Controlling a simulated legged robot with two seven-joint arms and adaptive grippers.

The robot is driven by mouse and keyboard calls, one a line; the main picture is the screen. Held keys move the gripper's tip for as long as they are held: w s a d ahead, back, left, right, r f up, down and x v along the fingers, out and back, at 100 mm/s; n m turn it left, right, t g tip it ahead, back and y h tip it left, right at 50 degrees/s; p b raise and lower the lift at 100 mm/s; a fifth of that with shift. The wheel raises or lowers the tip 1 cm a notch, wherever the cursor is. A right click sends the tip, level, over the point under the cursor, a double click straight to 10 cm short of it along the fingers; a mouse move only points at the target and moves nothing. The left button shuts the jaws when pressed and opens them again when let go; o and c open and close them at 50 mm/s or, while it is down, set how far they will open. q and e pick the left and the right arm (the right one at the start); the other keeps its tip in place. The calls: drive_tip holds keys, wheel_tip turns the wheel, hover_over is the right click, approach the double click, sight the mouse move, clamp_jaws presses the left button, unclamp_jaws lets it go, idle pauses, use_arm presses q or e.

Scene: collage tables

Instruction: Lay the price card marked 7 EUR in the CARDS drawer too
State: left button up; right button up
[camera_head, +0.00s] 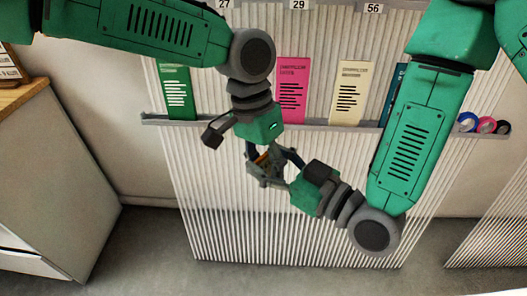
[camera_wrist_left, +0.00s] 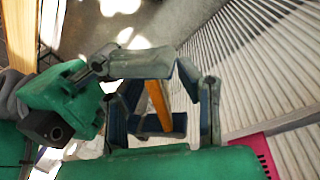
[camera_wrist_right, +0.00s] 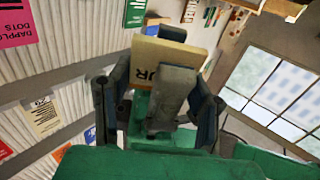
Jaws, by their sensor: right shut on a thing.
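An orange-brown card (camera_head: 263,159) is between my two grippers, in front of the ribbed board. My right gripper (camera_head: 266,163) is shut on it. In the right wrist view the card (camera_wrist_right: 147,72) is cream-faced, with letters ending "UR" partly covered by a finger; no number is readable. My left gripper (camera_head: 263,169) has its fingers apart around the card, which shows edge-on in the left wrist view (camera_wrist_left: 159,106) with gaps beside it. Whether the left fingers touch it is unclear. No drawer marked CARDS is legible.
A ribbed white board (camera_head: 290,225) carries a ledge (camera_head: 330,128) with green (camera_head: 176,92), pink (camera_head: 292,90) and cream (camera_head: 347,93) sheets. Colored rolls (camera_head: 486,125) sit at its right end. A grey cabinet (camera_head: 60,175) with a wooden top stands at left.

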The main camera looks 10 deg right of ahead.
use_arm(q)
drive_tip(key=shift+f, duration=0.15)
clamp_jaws()
use_arm(e)
drive_tip(key=o, duration=0.8)
